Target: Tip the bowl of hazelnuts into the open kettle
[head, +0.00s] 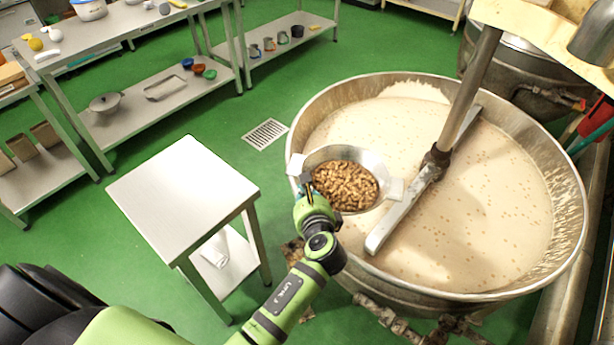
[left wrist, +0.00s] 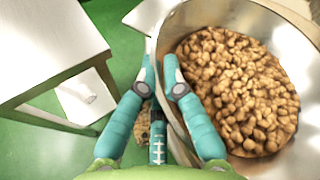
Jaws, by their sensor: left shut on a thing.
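The bowl of hazelnuts (head: 372,160) is a metal bowl with white side handles, held over the near left rim of the kettle. The hazelnuts (head: 345,186) lie inside it; they also fill much of the left wrist view (left wrist: 238,92). My left gripper (head: 308,186) is shut on the bowl's near left edge; in the left wrist view its teal fingers (left wrist: 158,84) close around the bowl's wall. The open kettle (head: 299,123) is a wide steel vessel of pale nougat mass (head: 490,205) with small brown bits on its surface. My right gripper is not in view.
A stirring shaft (head: 470,95) with a flat paddle (head: 403,208) stands in the kettle, right of the bowl. A small steel table (head: 183,190) with a bare top stands at left. Steel shelves (head: 125,32) line the back left.

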